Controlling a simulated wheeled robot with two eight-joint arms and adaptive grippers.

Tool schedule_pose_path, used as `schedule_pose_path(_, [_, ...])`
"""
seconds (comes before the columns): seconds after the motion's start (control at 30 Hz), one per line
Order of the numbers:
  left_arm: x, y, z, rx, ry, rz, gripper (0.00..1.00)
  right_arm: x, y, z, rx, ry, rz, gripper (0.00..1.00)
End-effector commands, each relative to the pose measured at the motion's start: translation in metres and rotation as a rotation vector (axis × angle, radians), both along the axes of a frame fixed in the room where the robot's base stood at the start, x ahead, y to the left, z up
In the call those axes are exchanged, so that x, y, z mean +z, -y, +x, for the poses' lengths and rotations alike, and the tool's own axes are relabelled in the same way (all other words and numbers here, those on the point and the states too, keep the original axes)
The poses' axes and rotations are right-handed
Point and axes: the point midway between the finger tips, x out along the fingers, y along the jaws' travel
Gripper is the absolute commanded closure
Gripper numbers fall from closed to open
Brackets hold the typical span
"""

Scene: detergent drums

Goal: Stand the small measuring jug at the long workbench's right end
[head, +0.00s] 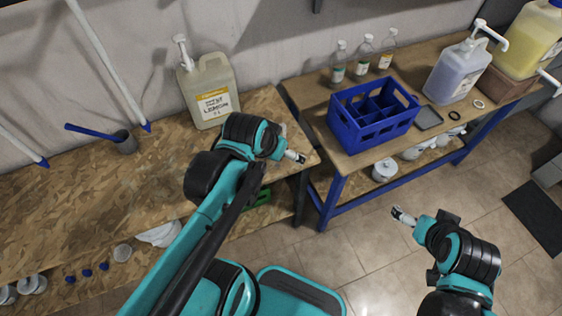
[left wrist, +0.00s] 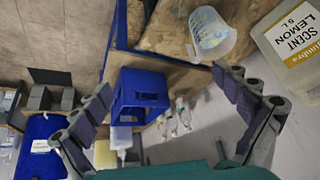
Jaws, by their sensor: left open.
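The small measuring jug (left wrist: 212,35) is translucent with blue markings. In the left wrist view it is on the long workbench (left wrist: 165,30), close to the lemon drum and near the bench end. In the head view my left wrist hides most or all of it. My left gripper (head: 297,157) is over the right end of the long workbench (head: 60,210). Its two fingers (left wrist: 168,115) are spread, with nothing between them, and the jug is outside them. My right gripper (head: 403,216) is over the floor, away from both benches; its jaws are too small to read.
The lemon drum (head: 208,92) with a pump stands behind my left wrist. Across a narrow gap, the second bench (head: 330,142) bears a blue crate (head: 372,125), spray bottles (head: 362,60) and a purple drum (head: 455,72).

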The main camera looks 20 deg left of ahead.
Motion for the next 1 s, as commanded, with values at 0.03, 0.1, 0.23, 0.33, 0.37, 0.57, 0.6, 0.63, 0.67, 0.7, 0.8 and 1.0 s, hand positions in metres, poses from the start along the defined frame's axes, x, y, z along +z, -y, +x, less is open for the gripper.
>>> schedule_pose_path(0.03, [-0.001,0.009,-0.013,0.008,0.018,-0.005,0.01,0.000,0.000,0.000,0.000,0.000,0.000,0.03])
schedule_pose_path(0.1, [-0.001,0.017,-0.024,0.027,0.043,-0.015,0.01,0.000,0.000,0.000,0.000,0.000,0.000,0.03])
schedule_pose_path(0.23, [-0.002,0.025,-0.036,0.051,0.072,-0.031,0.01,0.000,0.000,0.000,0.000,0.000,0.000,0.03])
schedule_pose_path(0.33, [-0.002,0.027,-0.039,0.058,0.080,-0.036,0.01,0.000,0.000,0.000,0.000,0.000,0.000,0.03])
schedule_pose_path(0.37, [-0.002,0.027,-0.039,0.060,0.081,-0.037,0.01,0.000,0.000,0.000,0.000,0.000,0.000,0.03])
schedule_pose_path(0.57, [-0.002,0.027,-0.038,0.060,0.081,-0.037,0.01,0.000,0.000,0.000,0.000,0.000,0.000,0.03])
schedule_pose_path(0.6, [-0.004,0.027,-0.038,0.060,0.081,-0.037,0.01,-0.001,0.000,0.000,0.000,0.000,0.000,0.03])
schedule_pose_path(0.63, [-0.006,0.027,-0.038,0.060,0.081,-0.037,0.01,-0.004,0.000,0.000,0.000,0.000,0.000,0.03])
schedule_pose_path(0.67, [-0.010,0.026,-0.038,0.060,0.081,-0.037,0.01,-0.007,0.000,0.000,0.000,0.000,0.000,0.03])
schedule_pose_path(0.7, [-0.016,0.026,-0.038,0.060,0.081,-0.037,0.01,-0.013,0.000,0.000,0.000,0.000,0.000,0.03])
schedule_pose_path(0.8, [-0.024,0.026,-0.038,0.060,0.080,-0.037,0.01,-0.021,0.000,0.000,0.000,0.000,0.000,0.03])
schedule_pose_path(1.0, [-0.020,0.026,-0.038,0.060,0.080,-0.037,0.01,-0.017,0.000,0.000,0.000,0.000,0.000,0.03])
